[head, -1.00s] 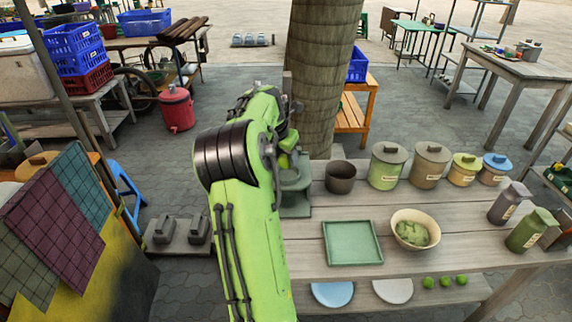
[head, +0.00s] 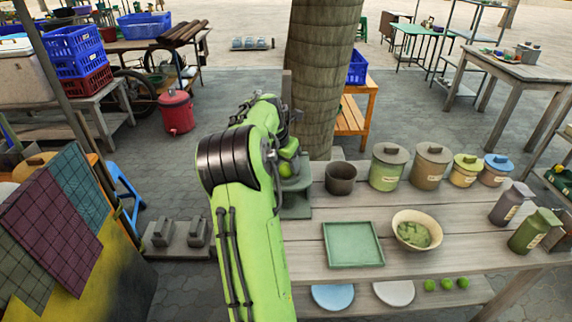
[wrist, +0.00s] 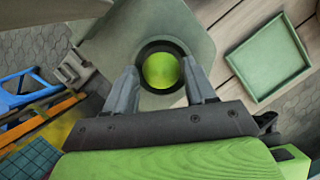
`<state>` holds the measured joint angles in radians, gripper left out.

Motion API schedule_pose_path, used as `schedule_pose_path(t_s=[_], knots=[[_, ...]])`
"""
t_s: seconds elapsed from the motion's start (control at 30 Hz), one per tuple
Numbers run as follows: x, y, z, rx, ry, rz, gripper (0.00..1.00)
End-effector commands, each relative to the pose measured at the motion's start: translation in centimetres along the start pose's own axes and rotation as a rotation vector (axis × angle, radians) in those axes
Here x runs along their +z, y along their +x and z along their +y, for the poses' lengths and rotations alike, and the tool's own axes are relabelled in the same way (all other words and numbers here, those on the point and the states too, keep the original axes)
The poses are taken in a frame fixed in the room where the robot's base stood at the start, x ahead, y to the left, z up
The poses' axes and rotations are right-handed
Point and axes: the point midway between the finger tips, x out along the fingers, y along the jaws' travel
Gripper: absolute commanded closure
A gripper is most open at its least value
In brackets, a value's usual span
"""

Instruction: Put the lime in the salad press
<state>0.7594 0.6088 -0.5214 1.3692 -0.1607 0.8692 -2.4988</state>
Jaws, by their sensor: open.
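The lime (wrist: 161,70) is a bright yellow-green ball in the wrist view. It sits inside the dark round cup of the grey-green salad press (wrist: 205,45). My gripper (wrist: 160,82) is open, with one grey finger on each side of the lime and small gaps between. The fingertips are at the near rim of the cup; I cannot tell whether they touch it. In the head view the press (head: 296,208) stands at the left end of the wooden table, partly hidden behind my green arm.
A green square tray (head: 352,262) and a cream bowl (head: 398,238) of green contents stand on the table (head: 445,222). A dark pot (head: 340,179) and several lidded jars line the back. Three green fruits (head: 446,284) lie on the lower shelf. A tree trunk (head: 322,75) rises behind.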

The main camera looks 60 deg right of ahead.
Motion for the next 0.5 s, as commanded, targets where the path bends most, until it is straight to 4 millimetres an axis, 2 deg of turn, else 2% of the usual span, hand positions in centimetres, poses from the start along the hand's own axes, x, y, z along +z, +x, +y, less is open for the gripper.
schedule_pose_path(t_s=[0.1, 0.3, 0.4, 0.5], knots=[[0.2, -3.5, 0.1, 0.004, -0.001, -0.004, 0.45], [0.2, -8.7, 0.1, 0.003, 0.0, -0.002, 0.45], [0.1, -10.3, 0.0, 0.001, 0.001, -0.002, 0.45], [0.1, -11.0, 0.0, 0.001, 0.0, -0.001, 0.45]])
